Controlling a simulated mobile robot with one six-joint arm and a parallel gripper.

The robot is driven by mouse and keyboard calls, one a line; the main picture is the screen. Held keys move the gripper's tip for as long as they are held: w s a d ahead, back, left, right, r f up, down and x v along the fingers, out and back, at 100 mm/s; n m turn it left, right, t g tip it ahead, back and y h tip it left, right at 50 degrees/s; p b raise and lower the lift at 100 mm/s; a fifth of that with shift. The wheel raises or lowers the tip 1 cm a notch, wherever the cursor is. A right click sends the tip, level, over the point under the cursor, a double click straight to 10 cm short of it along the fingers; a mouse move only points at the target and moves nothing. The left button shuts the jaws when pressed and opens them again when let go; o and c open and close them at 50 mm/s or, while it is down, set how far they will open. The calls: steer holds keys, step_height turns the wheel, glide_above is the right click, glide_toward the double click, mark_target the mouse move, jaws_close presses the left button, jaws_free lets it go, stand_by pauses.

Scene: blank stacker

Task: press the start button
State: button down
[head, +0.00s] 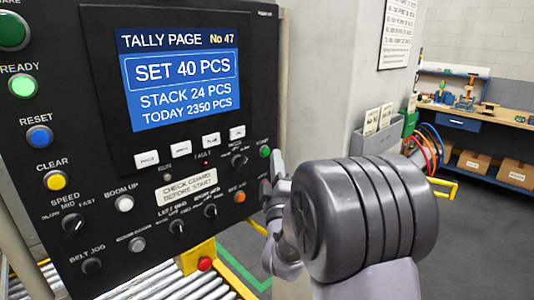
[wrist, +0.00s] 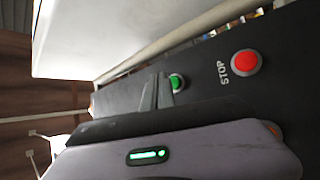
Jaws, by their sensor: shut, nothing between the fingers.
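A small green button (head: 265,151) sits at the right edge of the black control panel in the head view; its label is too small to read surely. A green button also shows in the wrist view (wrist: 177,82), close beside the fingertips. My gripper (head: 277,172) is at the panel's right edge, just below and right of that button in the head view. In the wrist view my gripper (wrist: 160,88) is shut and empty. I cannot tell whether the fingertips touch the button. A red button marked STOP (wrist: 246,62) is farther right in the wrist view.
The panel's screen (head: 180,75) reads SET 40 PCS, STACK 24 PCS. A lit green READY lamp (head: 22,86), a blue RESET button (head: 40,136) and a yellow CLEAR button (head: 54,181) line the left. Rollers (head: 170,287) lie below. A workbench (head: 470,120) stands far right.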

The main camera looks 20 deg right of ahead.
steer(key=shift+w, duration=0.1)
stand_by(0.7)
steer(key=shift+w+a+b, duration=0.15)
steer(key=shift+w+b, duration=0.15)
steer(key=shift+b, duration=0.2)
